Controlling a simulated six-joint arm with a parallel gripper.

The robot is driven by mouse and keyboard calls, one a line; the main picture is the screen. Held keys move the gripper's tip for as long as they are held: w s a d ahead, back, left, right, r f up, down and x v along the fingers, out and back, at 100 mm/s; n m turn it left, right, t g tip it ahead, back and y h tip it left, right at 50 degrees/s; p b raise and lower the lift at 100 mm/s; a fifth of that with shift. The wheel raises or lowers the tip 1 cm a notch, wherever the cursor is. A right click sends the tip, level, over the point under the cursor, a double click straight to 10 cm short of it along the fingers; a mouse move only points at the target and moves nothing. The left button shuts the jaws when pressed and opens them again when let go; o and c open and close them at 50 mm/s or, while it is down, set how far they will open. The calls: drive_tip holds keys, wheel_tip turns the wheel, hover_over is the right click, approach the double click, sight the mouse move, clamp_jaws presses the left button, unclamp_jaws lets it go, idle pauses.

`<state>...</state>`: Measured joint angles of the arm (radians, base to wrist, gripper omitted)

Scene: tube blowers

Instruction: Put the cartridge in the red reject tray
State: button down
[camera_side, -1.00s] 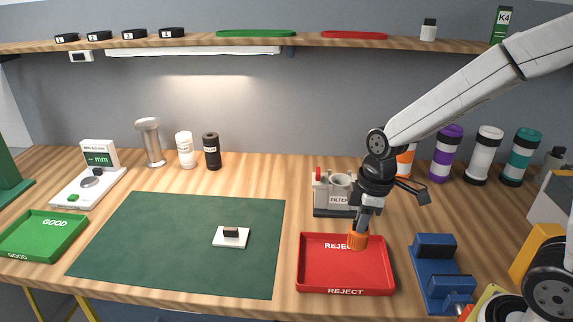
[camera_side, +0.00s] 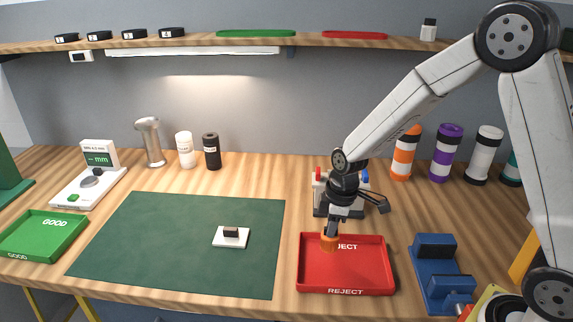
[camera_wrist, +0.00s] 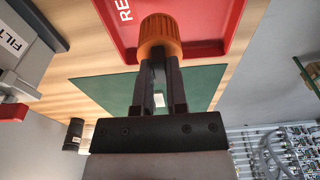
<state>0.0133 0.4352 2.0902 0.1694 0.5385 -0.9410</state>
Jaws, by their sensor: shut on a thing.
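The cartridge is an orange ribbed piece (camera_side: 329,242), also at the fingertips in the wrist view (camera_wrist: 160,35). My gripper (camera_side: 331,230) is shut on it. In the side view the cartridge shows in front of the left back part of the red reject tray (camera_side: 345,291). In the wrist view the tray (camera_wrist: 222,40) lies beyond the cartridge. I cannot tell how high the cartridge is above the tray floor. The visible tray floor is empty. The cartridge's far side is hidden.
The filter holder (camera_side: 322,205) stands behind the tray, partly hidden by my gripper. A blue fixture (camera_side: 436,270) stands to the right. The green mat (camera_side: 150,250) with a small white block (camera_side: 231,240) lies left. The green good tray (camera_side: 45,238) is far left.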

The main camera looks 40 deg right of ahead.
drive_tip(key=shift+w+f, duration=0.3)
drive_tip(key=shift+f, duration=1.55)
drive_tip(key=shift+f, duration=0.2)
drive_tip(key=c, duration=0.7)
unclamp_jaws()
drive_tip(key=shift+o, duration=0.2)
drive_tip(key=shift+r, duration=0.2)
drive_tip(key=shift+s+d+r, duration=0.15)
drive_tip(key=shift+r, duration=1.85)
drive_tip(key=shift+s+d+r, duration=0.2)
drive_tip(key=shift+r, duration=1.8)
drive_tip(key=shift+s+d+r, duration=0.15)
drive_tip(key=shift+r, duration=1.85)
